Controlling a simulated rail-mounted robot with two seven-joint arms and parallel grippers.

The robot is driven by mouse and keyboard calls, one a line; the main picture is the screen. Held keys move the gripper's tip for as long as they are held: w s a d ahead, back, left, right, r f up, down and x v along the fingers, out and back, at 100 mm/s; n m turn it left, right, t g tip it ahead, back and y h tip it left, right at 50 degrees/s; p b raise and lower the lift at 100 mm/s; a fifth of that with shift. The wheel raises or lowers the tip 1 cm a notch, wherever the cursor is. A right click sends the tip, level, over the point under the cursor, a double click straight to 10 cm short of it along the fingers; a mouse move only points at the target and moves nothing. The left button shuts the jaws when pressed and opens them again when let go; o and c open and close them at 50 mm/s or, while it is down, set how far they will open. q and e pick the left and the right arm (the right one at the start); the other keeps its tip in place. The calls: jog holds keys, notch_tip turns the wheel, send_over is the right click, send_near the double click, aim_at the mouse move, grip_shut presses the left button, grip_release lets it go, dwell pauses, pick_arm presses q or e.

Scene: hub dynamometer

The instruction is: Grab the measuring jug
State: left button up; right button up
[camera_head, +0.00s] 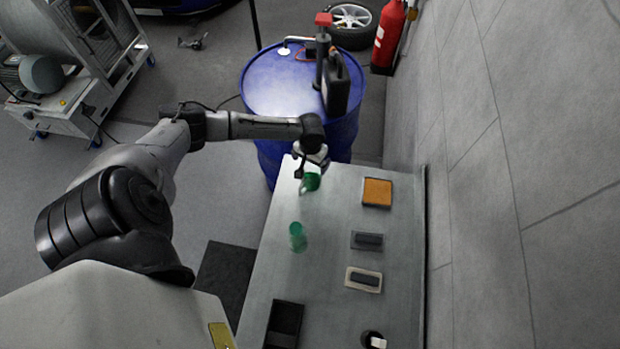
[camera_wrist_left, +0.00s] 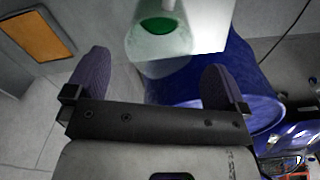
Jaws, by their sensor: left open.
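A translucent jug with green in it (camera_head: 311,182) stands near the far left end of the grey bench (camera_head: 335,215). It looks like the measuring jug. In the left wrist view the jug (camera_wrist_left: 150,42) lies ahead of the fingers, between their lines, and its lower part is hard to make out. My left gripper (camera_head: 311,165) is open above and close to the jug in the head view. In the left wrist view its two dark ribbed fingers (camera_wrist_left: 156,78) are apart with nothing held. Contact with the jug cannot be told. My right gripper is out of view.
A second green translucent vessel (camera_head: 298,238) stands nearer on the bench. A blue drum (camera_head: 275,90) stands beyond; a wall is at right.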

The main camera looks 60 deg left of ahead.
pick_arm(q)
notch_tip(320, 180, down, 6)
jog(key=shift+s+r, duration=0.15)
jog(key=shift+r, duration=0.05)
dwell(0.3)
jog(key=shift+c, duration=0.2)
jog(key=c, duration=1)
jog(key=shift+c, duration=0.2)
jog(key=shift+r, duration=0.15)
jog(key=w+d+r, duration=0.3)
jog(key=d+r, duration=0.7)
jog(key=d, duration=0.1)
jog(key=shift+w+r+b, duration=0.3)
jog(key=shift+w, duration=0.05)
